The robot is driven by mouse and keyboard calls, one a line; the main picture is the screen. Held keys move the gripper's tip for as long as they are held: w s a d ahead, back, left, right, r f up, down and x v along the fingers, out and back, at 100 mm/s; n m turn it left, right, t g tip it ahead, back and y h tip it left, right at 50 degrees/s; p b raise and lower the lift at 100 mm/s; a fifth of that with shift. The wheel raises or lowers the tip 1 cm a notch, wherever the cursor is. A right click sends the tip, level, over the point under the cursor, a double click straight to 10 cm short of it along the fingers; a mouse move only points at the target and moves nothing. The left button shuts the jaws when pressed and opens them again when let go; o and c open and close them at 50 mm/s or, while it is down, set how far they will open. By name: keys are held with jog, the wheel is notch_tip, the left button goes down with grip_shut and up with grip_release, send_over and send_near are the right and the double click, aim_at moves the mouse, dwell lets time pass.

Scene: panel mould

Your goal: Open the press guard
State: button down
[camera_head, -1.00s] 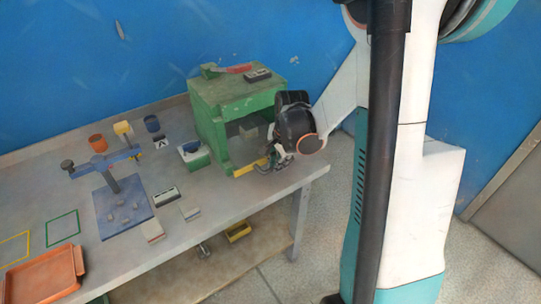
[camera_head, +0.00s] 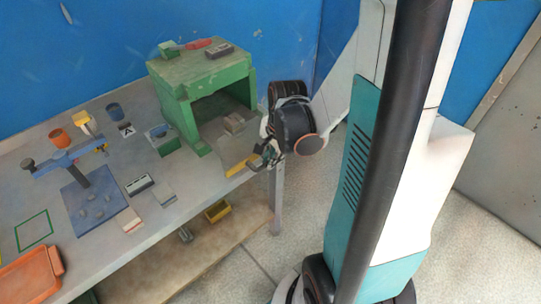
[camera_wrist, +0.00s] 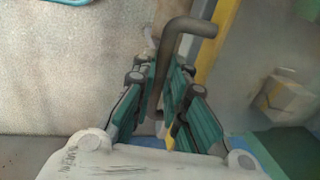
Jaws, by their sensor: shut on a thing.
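The press is a green box-shaped frame (camera_head: 201,76) at the back right of the bench, its dark front bay facing me. A yellow edge strip (camera_head: 240,164), apparently of the guard, lies low in front of the bay, apart from its left leg. It also shows in the wrist view (camera_wrist: 214,45). A bent dark grey handle (camera_wrist: 182,30) stands beside the strip. My gripper (camera_head: 262,156) is at the strip's right end. In the wrist view my gripper's teal-padded fingers (camera_wrist: 168,80) are shut around the handle's shaft. The guard's panel and hinge are not clear.
A small block (camera_head: 234,124) sits inside the bay. A red-handled tool (camera_head: 198,44) and a dark block (camera_head: 219,51) lie on the press top. A blue fixture (camera_head: 85,190), small blocks and an orange tray (camera_head: 30,280) fill the bench's left.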

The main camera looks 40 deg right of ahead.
jog(key=c, duration=1.6)
grip_release()
jog(key=shift+r, duration=0.15)
notch_tip(320, 180, up, 8)
jog(key=s, duration=0.1)
jog(key=shift+s+f, duration=0.25)
jog(key=shift+s, duration=0.15)
